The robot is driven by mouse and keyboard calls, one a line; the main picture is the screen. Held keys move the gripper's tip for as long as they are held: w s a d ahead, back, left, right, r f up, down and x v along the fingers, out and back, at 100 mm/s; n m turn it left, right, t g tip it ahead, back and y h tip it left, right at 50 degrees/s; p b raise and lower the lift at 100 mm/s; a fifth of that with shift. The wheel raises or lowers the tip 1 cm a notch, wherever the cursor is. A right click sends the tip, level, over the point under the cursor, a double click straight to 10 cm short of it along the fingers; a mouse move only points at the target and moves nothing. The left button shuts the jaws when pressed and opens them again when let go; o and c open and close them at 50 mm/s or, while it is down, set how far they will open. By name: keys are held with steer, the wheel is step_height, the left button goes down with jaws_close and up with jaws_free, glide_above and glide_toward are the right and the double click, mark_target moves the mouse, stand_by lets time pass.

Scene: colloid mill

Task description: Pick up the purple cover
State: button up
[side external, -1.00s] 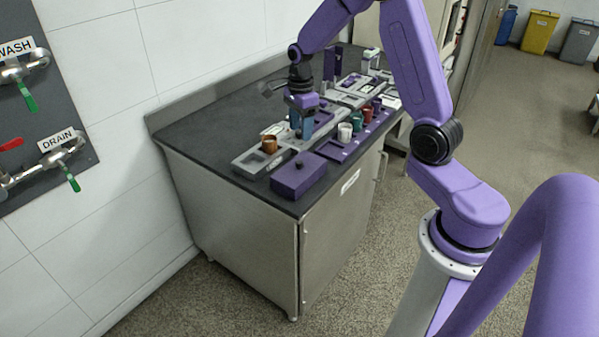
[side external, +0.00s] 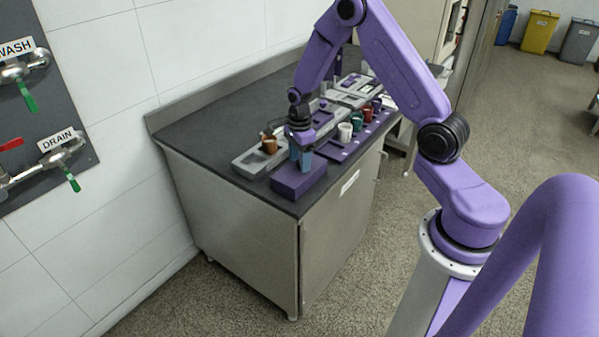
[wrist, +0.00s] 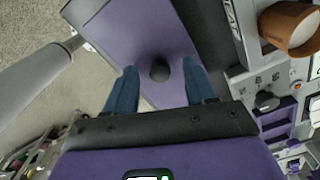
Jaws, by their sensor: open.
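The purple cover (side external: 288,186) is a flat box-like block at the near corner of the dark bench top. In the wrist view the cover (wrist: 125,35) shows a dark round knob (wrist: 159,70) on its top. My gripper (side external: 302,165) is over the cover, pointing down, with its blue fingers apart. In the wrist view the gripper (wrist: 157,82) has one finger on each side of the knob, with nothing held between them. I cannot tell how far the fingertips are above the cover's top.
A purple rack with white (side external: 345,132), green and red cups stands to the right. The bench's front edge is close to the cover. The bench's left part is clear.

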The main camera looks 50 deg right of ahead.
jaws_close()
stand_by(0.3)
